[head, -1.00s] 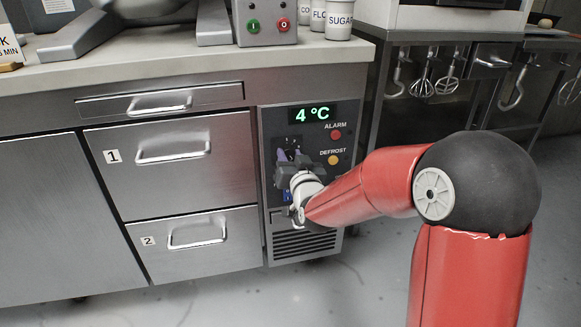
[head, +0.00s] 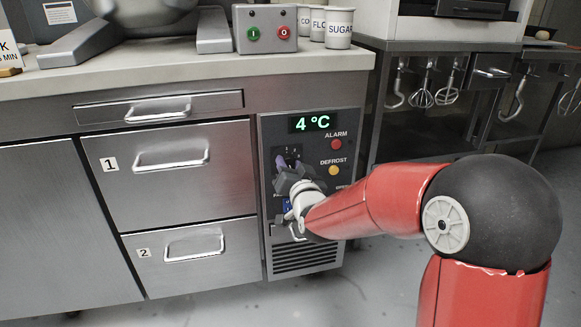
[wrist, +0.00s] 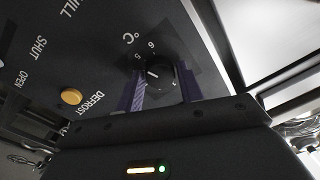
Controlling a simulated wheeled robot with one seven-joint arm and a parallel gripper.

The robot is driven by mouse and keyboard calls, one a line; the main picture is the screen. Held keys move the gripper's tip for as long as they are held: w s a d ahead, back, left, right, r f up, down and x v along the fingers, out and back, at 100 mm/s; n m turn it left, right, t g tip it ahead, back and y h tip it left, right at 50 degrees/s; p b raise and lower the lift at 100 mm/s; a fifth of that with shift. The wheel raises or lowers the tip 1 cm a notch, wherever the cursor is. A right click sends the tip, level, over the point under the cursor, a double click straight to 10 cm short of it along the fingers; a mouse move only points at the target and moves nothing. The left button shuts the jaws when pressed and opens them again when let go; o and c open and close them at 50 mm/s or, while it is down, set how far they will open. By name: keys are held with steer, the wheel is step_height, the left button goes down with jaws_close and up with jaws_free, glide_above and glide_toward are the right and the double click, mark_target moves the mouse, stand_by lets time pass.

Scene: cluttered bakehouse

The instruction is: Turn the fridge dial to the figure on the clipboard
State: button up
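The fridge dial (wrist: 154,75) is a round black knob with a white pointer line, in the wrist view. White figures such as 5 and 6 and a °C mark stand around it. My gripper (wrist: 161,85) has its purple fingers on either side of the dial, with gaps showing; it looks open. In the head view my gripper (head: 287,161) is at the fridge panel (head: 268,128) and hides most of the dial. The green display (head: 312,123) reads 4 °C. I cannot make out a clipboard for sure; a small printed sheet (head: 60,12) at the upper left is unreadable.
The panel has a red ALARM lamp (head: 336,144), a yellow DEFROST lamp (head: 333,170) and a vent (head: 305,258) below. Drawers 1 (head: 160,185) and 2 (head: 190,255) are shut on the left. Utensils hang under the bench at right. Open floor lies in front.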

steer(key=shift+o, duration=1.4)
steer(key=shift+s, duration=0.1)
steer(key=v, duration=0.7)
steer(key=shift+s, duration=0.3)
steer(key=shift+d, duration=0.15)
steer(key=s+d+r+g+h+p, duration=0.1)
steer(key=s+d+g, duration=0.3)
steer(key=s, duration=0.5)
steer(key=s+d+r+n+g+h+p, duration=0.1)
steer(key=s+d+g+p, duration=0.3)
steer(key=s, duration=0.5)
steer(key=s+d+r+g+h+p, duration=0.3)
steer(key=s+d, duration=0.4)
steer(key=s, duration=0.3)
steer(key=shift+d+g+h, duration=0.3)
steer(key=shift+g, duration=0.1)
